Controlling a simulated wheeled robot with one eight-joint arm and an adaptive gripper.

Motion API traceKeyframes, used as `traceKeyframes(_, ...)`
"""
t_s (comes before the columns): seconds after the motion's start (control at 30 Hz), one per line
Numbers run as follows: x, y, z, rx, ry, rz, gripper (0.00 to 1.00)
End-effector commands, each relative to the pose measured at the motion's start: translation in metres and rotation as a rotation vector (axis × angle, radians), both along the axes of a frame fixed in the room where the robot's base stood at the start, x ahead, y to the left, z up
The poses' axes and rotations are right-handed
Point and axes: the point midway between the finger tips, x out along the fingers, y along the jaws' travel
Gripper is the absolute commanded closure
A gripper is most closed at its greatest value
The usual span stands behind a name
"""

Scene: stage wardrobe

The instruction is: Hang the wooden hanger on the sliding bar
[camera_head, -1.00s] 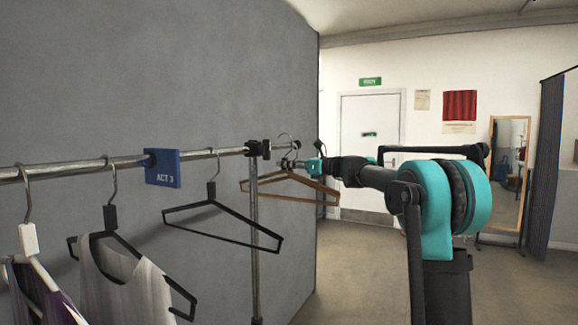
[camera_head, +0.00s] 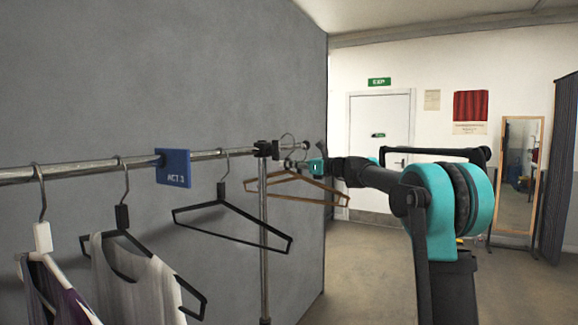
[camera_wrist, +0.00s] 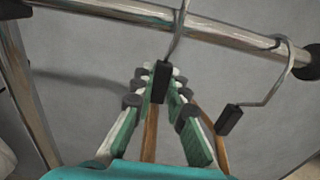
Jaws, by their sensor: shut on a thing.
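The wooden hanger (camera_head: 262,187) is at the far right end of the sliding bar (camera_head: 78,170). My gripper (camera_head: 293,165) is at its neck, reaching in from the right. In the wrist view, my gripper (camera_wrist: 160,78) is shut on a dark hanger neck between its teal fingers, with a brown arm below. The held hanger's metal hook crosses in front of the bar (camera_wrist: 225,38); I cannot tell whether it rests on it.
A second hook with a dark neck (camera_wrist: 229,120) hangs near the bar's end cap in the wrist view. An empty black hanger (camera_head: 232,215), a blue ACT 3 sign (camera_head: 173,168), and hangers with a pale top (camera_head: 135,285) and a purple garment (camera_head: 48,300) are to the left. A grey wall stands behind.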

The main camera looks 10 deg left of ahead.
Motion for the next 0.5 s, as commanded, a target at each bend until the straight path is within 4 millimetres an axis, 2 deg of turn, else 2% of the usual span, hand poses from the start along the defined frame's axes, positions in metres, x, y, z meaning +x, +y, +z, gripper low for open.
traceKeyframes(0.5, 0.0, 0.0, -0.011, 0.0, 0.0, 0.0, 1.0)
